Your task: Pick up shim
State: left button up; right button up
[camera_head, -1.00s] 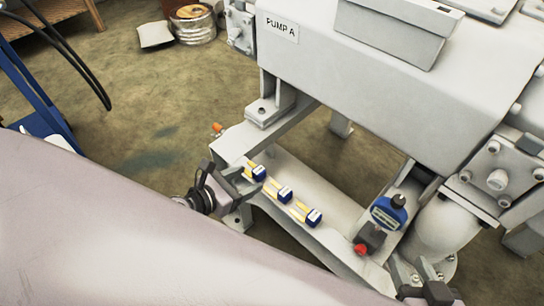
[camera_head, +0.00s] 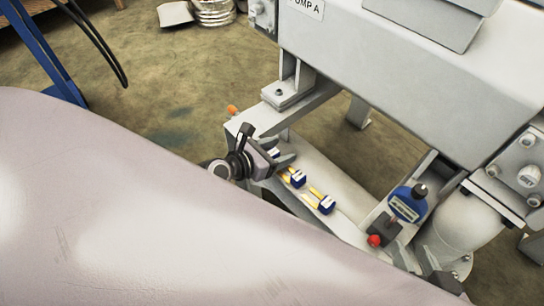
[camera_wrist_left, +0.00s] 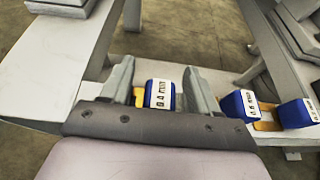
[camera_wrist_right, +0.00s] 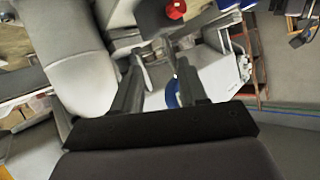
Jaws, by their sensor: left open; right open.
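Several blue-ended shims with yellow strips lie in a row on the pump frame's white beam. The nearest one to my left gripper (camera_head: 284,152), a shim labelled 0.4 mm (camera_wrist_left: 160,94), sits between that gripper's open fingers in the left wrist view. Contact with the fingers cannot be told. In the head view this shim (camera_head: 272,152) is partly hidden by the gripper. A second shim (camera_head: 298,178) and a third shim (camera_head: 326,204) lie to its right; they also show right of the fingers in the left wrist view. My right gripper (camera_wrist_right: 158,72) is open, its fingers apart, low at the right.
The large grey pump housing (camera_head: 420,80) overhangs behind. An orange-tipped part (camera_head: 232,109) is at the beam's left end.

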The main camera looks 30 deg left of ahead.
jog(key=shift+w+r, duration=0.1)
jog(key=shift+r, duration=0.05)
pick_arm(q)
jog(key=c, duration=1)
jog(key=shift+c, duration=0.3)
pick_arm(e)
jog(key=shift+w+r, duration=0.1)
pick_arm(q)
jog(key=shift+r, duration=0.1)
pick_arm(e)
jog(key=shift+r, duration=0.1)
